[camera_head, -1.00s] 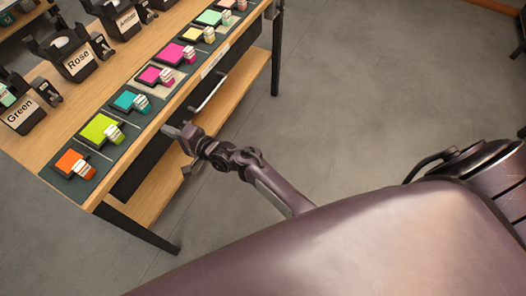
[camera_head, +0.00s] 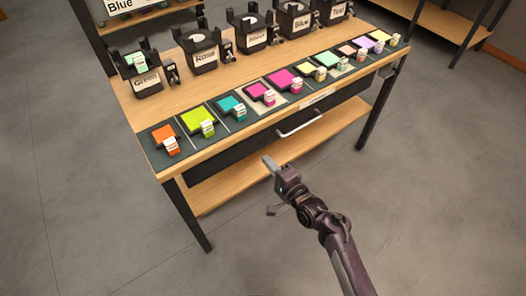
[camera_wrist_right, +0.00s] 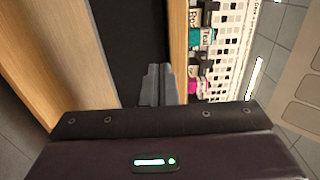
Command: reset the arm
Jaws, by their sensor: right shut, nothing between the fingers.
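My right gripper (camera_head: 268,163) is in front of the wooden table (camera_head: 330,82), below the height of its top and near the drawer front. Its fingers are together with nothing between them. In the right wrist view the closed fingertips (camera_wrist_right: 158,85) show against a dark surface between wooden edges. My right arm comes up from the bottom right of the head view. My left gripper is not in view.
Labelled black holders, such as Green (camera_head: 147,82), stand behind. A drawer handle (camera_head: 299,124) is below. Grey floor (camera_head: 90,190) is clear at left.

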